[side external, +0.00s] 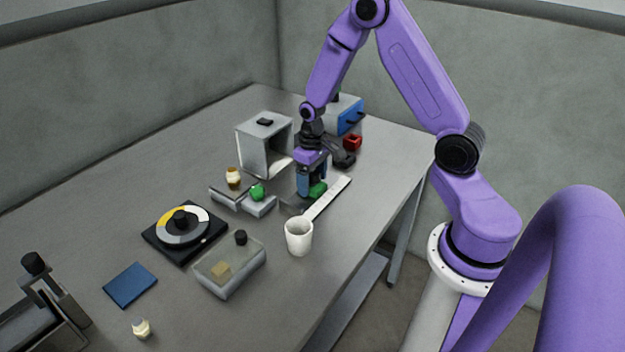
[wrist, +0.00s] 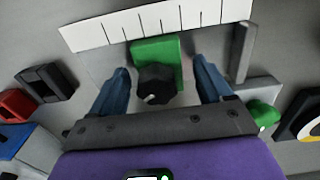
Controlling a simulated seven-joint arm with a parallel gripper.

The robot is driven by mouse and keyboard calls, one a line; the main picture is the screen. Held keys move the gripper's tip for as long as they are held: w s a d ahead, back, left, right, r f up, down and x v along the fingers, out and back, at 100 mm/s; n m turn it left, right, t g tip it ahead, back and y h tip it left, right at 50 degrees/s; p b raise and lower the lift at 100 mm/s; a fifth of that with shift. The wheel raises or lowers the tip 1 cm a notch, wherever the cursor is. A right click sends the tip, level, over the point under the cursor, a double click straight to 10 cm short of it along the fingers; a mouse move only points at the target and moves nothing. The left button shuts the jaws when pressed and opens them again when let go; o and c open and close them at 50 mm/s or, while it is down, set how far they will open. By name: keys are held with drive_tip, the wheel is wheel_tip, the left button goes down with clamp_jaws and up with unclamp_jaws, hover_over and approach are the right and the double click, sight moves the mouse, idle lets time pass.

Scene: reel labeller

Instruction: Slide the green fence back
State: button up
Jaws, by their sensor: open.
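The green fence (wrist: 155,50) carries a black knob (wrist: 155,85) and sits beside a white ruled scale (wrist: 160,22) in the wrist view. In the side view the green fence (side external: 318,190) shows low beside my gripper, next to the white scale strip (side external: 328,198). My gripper (wrist: 162,68) is open, with one blue finger on each side of the fence and knob. Gaps show between the fingers and the knob, so nothing is gripped. In the side view my gripper (side external: 308,192) is down close to the fence and partly hides it.
A white cup (side external: 299,237) stands near the scale's near end. A grey open box (side external: 264,145) and a red block (side external: 352,142) are behind. A second green part (side external: 257,192) sits on a grey fixture to the left. A round dial (side external: 182,226) and clear bin (side external: 230,270) lie further left.

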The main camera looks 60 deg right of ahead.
sight(328, 175)
drive_tip(key=shift+f, duration=0.3)
drive_tip(key=shift+c, duration=0.4)
clamp_jaws()
drive_tip(key=d, duration=0.8)
drive_tip(key=shift+d, duration=0.15)
unclamp_jaws()
drive_tip(key=shift+o, duration=0.4)
drive_tip(key=shift+r, duration=0.1)
